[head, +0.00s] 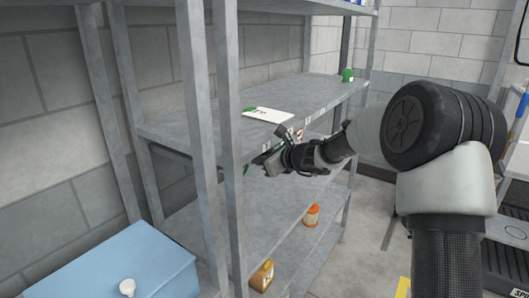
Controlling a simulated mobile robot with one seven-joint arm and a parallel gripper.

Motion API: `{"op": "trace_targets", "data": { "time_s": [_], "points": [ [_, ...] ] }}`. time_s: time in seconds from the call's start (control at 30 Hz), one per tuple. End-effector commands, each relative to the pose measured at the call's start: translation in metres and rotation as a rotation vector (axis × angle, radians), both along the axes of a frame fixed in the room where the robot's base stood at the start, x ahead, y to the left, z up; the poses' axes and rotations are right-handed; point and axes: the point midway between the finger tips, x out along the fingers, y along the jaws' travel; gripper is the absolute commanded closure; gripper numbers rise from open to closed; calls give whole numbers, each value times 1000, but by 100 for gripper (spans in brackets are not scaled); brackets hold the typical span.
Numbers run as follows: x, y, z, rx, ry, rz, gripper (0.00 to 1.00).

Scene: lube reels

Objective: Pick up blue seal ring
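I cannot make out a blue seal ring in the head view. My gripper (260,163) is at the front of the grey metal shelf unit (300,95), just below the front edge of its middle shelf. The fingers point left toward the shelf's upright. They are small and dark here, so I cannot tell whether they are open or shut, or whether they hold anything.
A white flat item (269,114) and a green item (347,75) are on the middle shelf. An orange container (311,215) and an amber container (262,276) stand lower down. A blue box (120,262) with a white bulb-shaped item (127,287) is at lower left.

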Motion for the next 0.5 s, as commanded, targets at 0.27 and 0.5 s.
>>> {"op": "trace_targets", "data": {
  "time_s": [0.27, 0.5],
  "points": [
    [0, 0, 0, 0, 0, 0, 100],
    [0, -1, 0, 0, 0, 0, 100]
  ]
}}
